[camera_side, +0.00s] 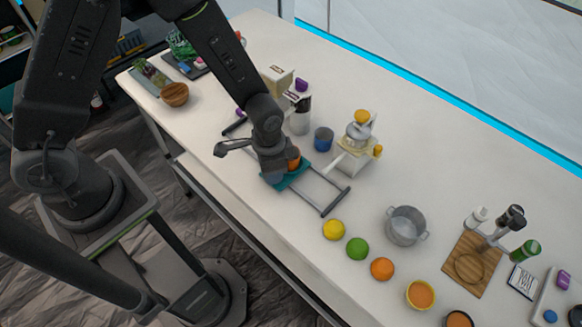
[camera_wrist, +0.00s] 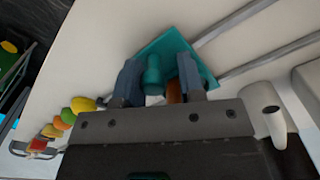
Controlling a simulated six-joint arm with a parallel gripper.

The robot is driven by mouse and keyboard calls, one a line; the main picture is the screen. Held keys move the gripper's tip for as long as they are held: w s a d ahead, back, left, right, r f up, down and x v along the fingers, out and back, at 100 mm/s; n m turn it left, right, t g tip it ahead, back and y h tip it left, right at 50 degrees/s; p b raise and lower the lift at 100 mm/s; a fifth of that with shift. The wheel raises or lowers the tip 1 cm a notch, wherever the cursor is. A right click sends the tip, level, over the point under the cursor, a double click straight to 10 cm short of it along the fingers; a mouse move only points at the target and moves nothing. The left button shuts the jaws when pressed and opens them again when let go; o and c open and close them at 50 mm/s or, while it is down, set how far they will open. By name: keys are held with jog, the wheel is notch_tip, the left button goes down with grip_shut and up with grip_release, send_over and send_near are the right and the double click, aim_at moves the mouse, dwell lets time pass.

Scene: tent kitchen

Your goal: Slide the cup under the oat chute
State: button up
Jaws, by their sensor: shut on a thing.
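A teal sled plate (camera_side: 294,178) sits on two grey rails (camera_side: 318,185) with a black bar at each end. An orange-brown cup (camera_side: 293,156) stands on the plate, partly hidden by my gripper (camera_side: 273,176). In the wrist view, my gripper (camera_wrist: 157,74) is shut on an upright teal knob (camera_wrist: 153,76) of the plate (camera_wrist: 203,66). A sliver of the cup (camera_wrist: 174,93) shows beside the knob. A cream box (camera_side: 277,77) and a grey-white cylinder (camera_side: 300,117) stand behind; I cannot tell surely which is the oat chute.
A blue cup (camera_side: 323,139) and a cream juicer (camera_side: 355,158) stand right of the rails. A lemon (camera_side: 334,230), a lime (camera_side: 357,248) and a metal pot (camera_side: 405,226) lie beyond the near rail end. A wooden bowl (camera_side: 174,94) is far left.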

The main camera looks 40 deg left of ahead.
jog(key=shift+s+a+f, duration=0.1)
jog(key=shift+s+a, duration=0.05)
jog(key=shift+a, duration=2.5)
jog(key=shift+s+a+f, duration=0.1)
jog(key=shift+a+f, duration=0.05)
jog(key=shift+a, duration=2.45)
jog(key=shift+s+a+f, duration=0.1)
jog(key=shift+s+a, duration=0.05)
jog(key=shift+a, duration=2.5)
jog(key=o, duration=0.4)
jog(key=shift+o, duration=0.4)
jog(key=shift+w+a+r, duration=0.1)
jog(key=shift+r, duration=0.45)
notch_tip(320, 180, up, 6)
jog(key=shift+w, duration=0.15)
jog(key=shift+r, duration=0.1)
jog(key=s+d+r+n+t, duration=0.2)
jog(key=s+r, duration=0.4)
jog(key=r, duration=0.5)
jog(key=s+d+r+n+t, duration=0.3)
jog(key=s+r, duration=0.3)
jog(key=r, duration=0.6)
jog(key=shift+d+n, duration=0.5)
jog(key=shift+d, duration=0.1)
